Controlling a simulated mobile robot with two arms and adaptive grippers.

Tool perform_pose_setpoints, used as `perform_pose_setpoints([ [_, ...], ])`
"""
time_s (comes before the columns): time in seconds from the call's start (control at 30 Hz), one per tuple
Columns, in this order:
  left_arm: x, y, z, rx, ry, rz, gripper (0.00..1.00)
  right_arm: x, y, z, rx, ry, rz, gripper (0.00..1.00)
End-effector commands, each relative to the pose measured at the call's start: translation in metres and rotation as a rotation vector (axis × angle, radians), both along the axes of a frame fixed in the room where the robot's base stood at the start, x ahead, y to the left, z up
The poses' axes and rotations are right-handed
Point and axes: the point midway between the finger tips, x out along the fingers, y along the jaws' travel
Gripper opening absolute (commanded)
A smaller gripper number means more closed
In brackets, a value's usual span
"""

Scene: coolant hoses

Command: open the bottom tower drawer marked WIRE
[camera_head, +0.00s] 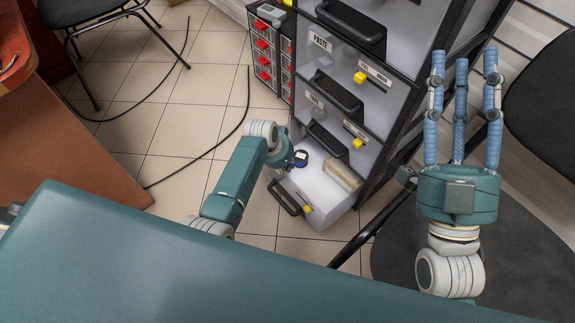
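The drawer tower (385,115) stands at the centre right. My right gripper (463,72) is open and empty, three blue fingers pointing up, right of the tower.
A red-drawer cabinet (266,50) stands behind left of the tower. A black cable (205,152) lies on the tiled floor. Dark chairs stand at upper left (80,10) and right (545,105). An orange-brown bench (60,140) is at left.

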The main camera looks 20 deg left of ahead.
Motion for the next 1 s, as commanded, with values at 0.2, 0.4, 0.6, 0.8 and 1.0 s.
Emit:
perform_pose_setpoints([
  [0.2, -0.002, 0.002, 0.0, 0.0, -0.001, 0.0, 0.0, 0.0, 0.0, 0.0, 0.001, -0.002, 0.0, 0.4],
  [0.4, -0.002, 0.002, 0.0, 0.001, -0.001, 0.0, 0.0, 0.0, 0.0, 0.0, 0.0, -0.001, 0.0, 0.4],
  [0.6, -0.008, 0.006, 0.002, 0.001, 0.002, 0.0, 0.0, 0.019, 0.002, -0.027, -0.045, 0.153, -0.008, 0.4],
  [0.8, -0.017, 0.012, 0.002, 0.002, 0.002, 0.0, 0.0, 0.039, 0.0, -0.082, -0.114, 0.407, -0.023, 0.4],
  [1.0, -0.026, 0.018, 0.002, 0.002, 0.002, 0.0, 0.0, 0.042, -0.007, -0.141, -0.18, 0.661, -0.038, 0.4],
])
